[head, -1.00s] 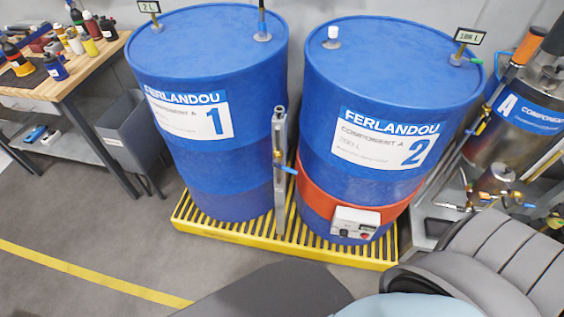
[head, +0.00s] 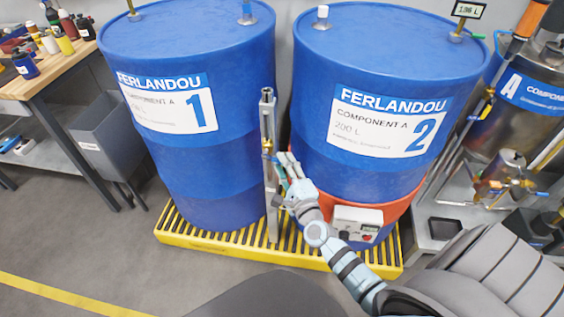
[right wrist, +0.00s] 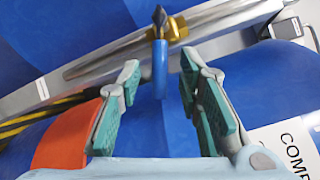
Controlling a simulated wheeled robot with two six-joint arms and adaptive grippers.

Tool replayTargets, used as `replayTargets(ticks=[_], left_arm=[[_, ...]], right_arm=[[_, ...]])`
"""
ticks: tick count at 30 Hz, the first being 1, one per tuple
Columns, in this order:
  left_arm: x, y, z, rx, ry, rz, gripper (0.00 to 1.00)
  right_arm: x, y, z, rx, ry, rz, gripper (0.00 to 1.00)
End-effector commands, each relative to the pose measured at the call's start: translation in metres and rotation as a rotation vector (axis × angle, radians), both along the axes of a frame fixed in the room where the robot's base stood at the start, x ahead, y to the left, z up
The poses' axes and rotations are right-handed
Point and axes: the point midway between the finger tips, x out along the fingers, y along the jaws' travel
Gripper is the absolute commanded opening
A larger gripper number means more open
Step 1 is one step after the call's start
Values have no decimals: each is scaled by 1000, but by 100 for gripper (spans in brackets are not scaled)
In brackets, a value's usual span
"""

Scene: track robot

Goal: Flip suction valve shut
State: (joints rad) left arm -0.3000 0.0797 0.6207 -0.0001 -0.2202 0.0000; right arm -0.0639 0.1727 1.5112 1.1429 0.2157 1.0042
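The suction valve (head: 267,147) is a small brass body on a grey metal post between the two blue drums. In the right wrist view its brass body (right wrist: 175,30) sits on the pipe, and its blue lever (right wrist: 159,70) sticks out towards the camera. My right gripper (head: 284,168) is at the post, in front of drum 2. In the right wrist view my right gripper (right wrist: 160,75) is open, with the lever between its two green-padded fingers and a gap on either side. In the head view the fingers partly hide the lever. My left gripper is not in view.
Drum 1 (head: 195,155) and drum 2 (head: 375,165) stand close on either side of the post, on a yellow grated pallet (head: 215,243). Drum 2 has a red band with a white control box (head: 357,222). A steel tank (head: 530,115) stands at right, a workbench (head: 50,70) at left.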

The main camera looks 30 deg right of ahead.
Motion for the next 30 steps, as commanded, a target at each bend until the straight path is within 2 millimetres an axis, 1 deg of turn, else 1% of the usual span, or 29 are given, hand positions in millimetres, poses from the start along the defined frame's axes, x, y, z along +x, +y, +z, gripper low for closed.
replayTargets(ticks=[1,4,7,12,13,18,19,27,29,30], left_arm=[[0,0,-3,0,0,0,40],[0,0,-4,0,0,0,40],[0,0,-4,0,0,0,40],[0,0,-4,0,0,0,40],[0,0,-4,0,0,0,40],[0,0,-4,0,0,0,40],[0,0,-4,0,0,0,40],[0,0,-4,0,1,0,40],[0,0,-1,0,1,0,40],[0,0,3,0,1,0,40]], right_arm=[[8,-1,-1,0,-1,0,32],[17,-3,-1,-1,0,0,32],[20,-4,-1,-2,0,0,32],[20,-4,-1,-2,1,0,32],[20,-4,-1,-2,1,0,31],[20,-4,-1,-2,1,0,4],[20,-4,-1,-2,1,0,0],[20,-4,-1,-3,1,0,0],[20,-4,0,-6,5,1,0],[20,-4,2,-13,12,0,0]])
